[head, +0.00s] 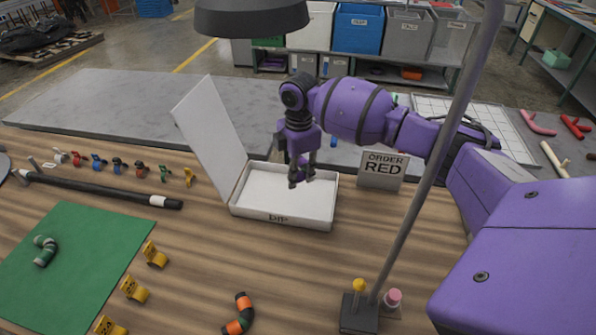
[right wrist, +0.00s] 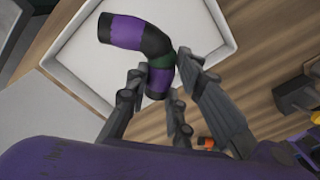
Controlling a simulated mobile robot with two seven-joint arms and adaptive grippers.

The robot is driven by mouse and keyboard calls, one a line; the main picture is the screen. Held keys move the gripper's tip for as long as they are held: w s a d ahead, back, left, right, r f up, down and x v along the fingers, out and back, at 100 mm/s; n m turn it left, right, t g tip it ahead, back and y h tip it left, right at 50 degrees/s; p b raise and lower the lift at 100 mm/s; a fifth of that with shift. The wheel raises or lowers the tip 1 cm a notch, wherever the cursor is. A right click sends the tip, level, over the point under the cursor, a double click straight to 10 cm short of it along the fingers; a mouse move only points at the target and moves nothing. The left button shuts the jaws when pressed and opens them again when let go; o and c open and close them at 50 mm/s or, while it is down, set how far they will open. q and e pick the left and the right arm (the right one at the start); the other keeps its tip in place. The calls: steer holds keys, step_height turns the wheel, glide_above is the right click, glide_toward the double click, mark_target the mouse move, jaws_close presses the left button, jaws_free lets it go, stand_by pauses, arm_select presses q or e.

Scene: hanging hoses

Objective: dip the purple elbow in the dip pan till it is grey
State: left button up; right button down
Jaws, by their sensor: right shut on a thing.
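The purple elbow (right wrist: 142,38) is a bent hose piece with black bands and a green band, mostly purple, in the right wrist view. My right gripper (right wrist: 172,78) is shut on it near the green band. In the head view, my right gripper (head: 299,180) points down over the dip pan (head: 262,214), a white open box marked DIP with its lid raised at the left. The elbow is hard to tell from my purple arm there. In the right wrist view, the elbow lies over the white pan (right wrist: 225,25); I cannot tell whether it touches the bottom. My left gripper is not in view.
An ORDER RED sign (head: 382,168) stands right of the pan. A thin pole on a black base (head: 359,314) rises at the front right. A green mat (head: 75,255) with a small hose piece, yellow clips (head: 134,289) and an orange-banded elbow (head: 240,313) lie nearer.

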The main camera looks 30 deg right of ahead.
steer(key=shift+s+d+f, duration=0.1)
steer(key=shift+s+f, duration=0.15)
steer(key=shift+f, duration=0.4)
steer(key=shift+w+f+b, duration=0.1)
steer(key=shift+f+b, duration=1.05)
steer(key=shift+f, duration=1.2)
steer(key=shift+f+b, duration=0.35)
steer(key=shift+f, duration=0.35)
steer(key=shift+f+b, duration=0.35)
steer(key=shift+f, duration=0.35)
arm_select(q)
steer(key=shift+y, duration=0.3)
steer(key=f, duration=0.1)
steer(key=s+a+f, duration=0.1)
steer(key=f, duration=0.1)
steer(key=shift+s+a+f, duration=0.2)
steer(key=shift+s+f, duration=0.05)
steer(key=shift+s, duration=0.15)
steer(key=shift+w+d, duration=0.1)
